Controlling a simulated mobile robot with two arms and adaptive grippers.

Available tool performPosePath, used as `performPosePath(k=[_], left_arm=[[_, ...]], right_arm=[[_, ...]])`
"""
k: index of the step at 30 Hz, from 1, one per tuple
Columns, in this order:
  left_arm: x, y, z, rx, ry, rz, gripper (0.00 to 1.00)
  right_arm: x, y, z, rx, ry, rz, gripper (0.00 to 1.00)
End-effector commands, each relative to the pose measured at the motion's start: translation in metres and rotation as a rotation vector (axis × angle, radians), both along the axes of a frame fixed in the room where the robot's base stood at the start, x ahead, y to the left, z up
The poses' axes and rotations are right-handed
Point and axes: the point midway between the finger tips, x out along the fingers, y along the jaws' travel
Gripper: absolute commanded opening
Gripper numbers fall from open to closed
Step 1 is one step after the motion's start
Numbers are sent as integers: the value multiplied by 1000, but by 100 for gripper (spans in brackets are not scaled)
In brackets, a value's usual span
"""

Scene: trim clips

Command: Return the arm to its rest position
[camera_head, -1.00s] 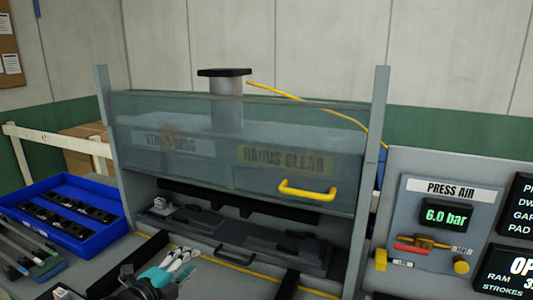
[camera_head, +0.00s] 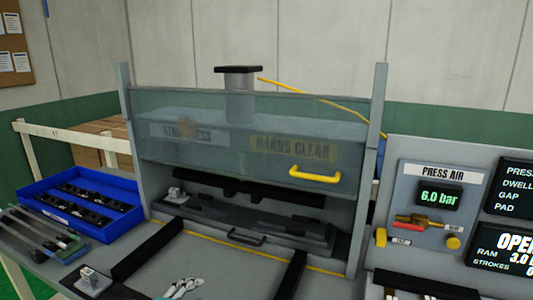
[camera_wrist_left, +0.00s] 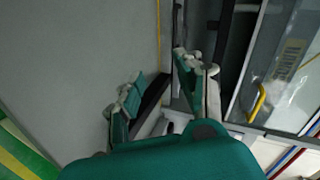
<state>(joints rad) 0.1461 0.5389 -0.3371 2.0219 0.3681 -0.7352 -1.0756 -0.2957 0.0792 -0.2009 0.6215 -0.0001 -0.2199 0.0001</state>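My left gripper (camera_head: 180,289) shows only its pale fingertips at the bottom edge of the head view, in front of the press. In the left wrist view the left gripper (camera_wrist_left: 160,72) has its two green and pale fingers apart, with nothing between them. The rest of the left arm is outside the head view. My right gripper is in neither view.
The press has a clear guard (camera_head: 220,145) with a yellow handle (camera_head: 315,175) above a dark fixture (camera_head: 290,233). A blue tray (camera_head: 115,225) of dark parts is at left. The press air panel (camera_head: 430,205) is at right.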

Motion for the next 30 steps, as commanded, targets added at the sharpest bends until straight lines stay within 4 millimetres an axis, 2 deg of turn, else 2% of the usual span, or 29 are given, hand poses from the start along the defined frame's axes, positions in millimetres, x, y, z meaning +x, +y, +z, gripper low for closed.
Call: performPosePath(k=[3,8,12,15,24,29,30], left_arm=[[-28,-6,-27,-87,124,64,36],[-77,-9,-65,-230,331,212,36],[-133,-4,-97,-369,536,410,36],[-173,2,-113,-454,661,567,36],[-266,21,-137,-617,893,971,36],[-309,31,-141,-671,969,1166,36],[-311,31,-149,-675,977,1192,36]], right_arm=[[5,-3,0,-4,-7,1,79],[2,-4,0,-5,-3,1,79],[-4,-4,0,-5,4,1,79],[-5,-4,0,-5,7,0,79],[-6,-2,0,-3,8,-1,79],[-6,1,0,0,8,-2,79],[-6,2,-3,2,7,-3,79]])
